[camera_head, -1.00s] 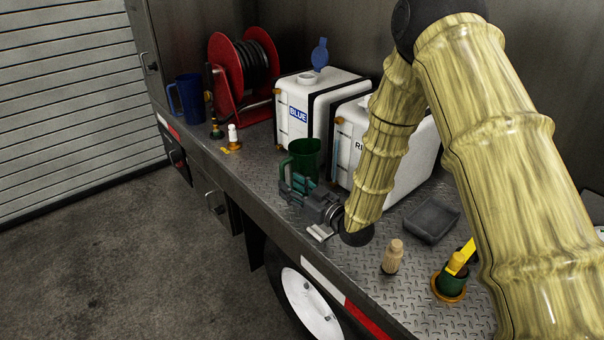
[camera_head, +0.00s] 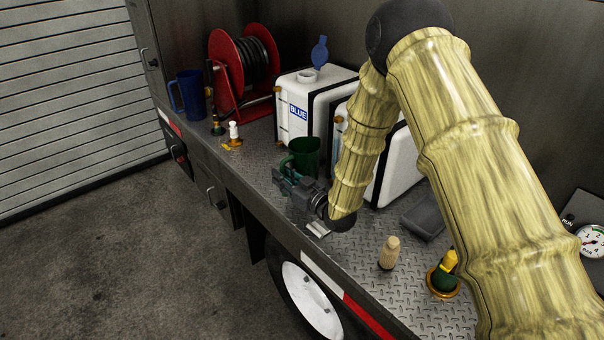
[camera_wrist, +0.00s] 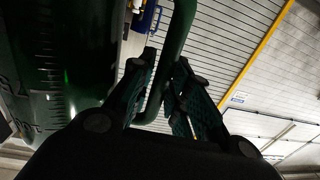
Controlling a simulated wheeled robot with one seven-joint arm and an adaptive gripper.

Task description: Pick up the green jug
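The green jug (camera_head: 307,153) stands upright on the metal deck, in front of the white tanks. Its dark green body with scale marks fills the left of the wrist view (camera_wrist: 55,75). My gripper (camera_head: 284,179) is low on the near side of the jug, at its handle. In the wrist view the handle (camera_wrist: 181,30) runs down between my two fingers (camera_wrist: 163,78), which are drawn in close on both sides of it. The gripper looks shut on the handle; the exact contact is dark and partly hidden.
White tanks (camera_head: 331,90) stand behind the jug. A red hose reel (camera_head: 226,85) and blue jug (camera_head: 188,98) are further left. A tan bottle-shaped piece (camera_head: 389,252), dark tray (camera_head: 425,218) and yellow-green fitting (camera_head: 446,275) are at right. The deck's front edge is close to my gripper.

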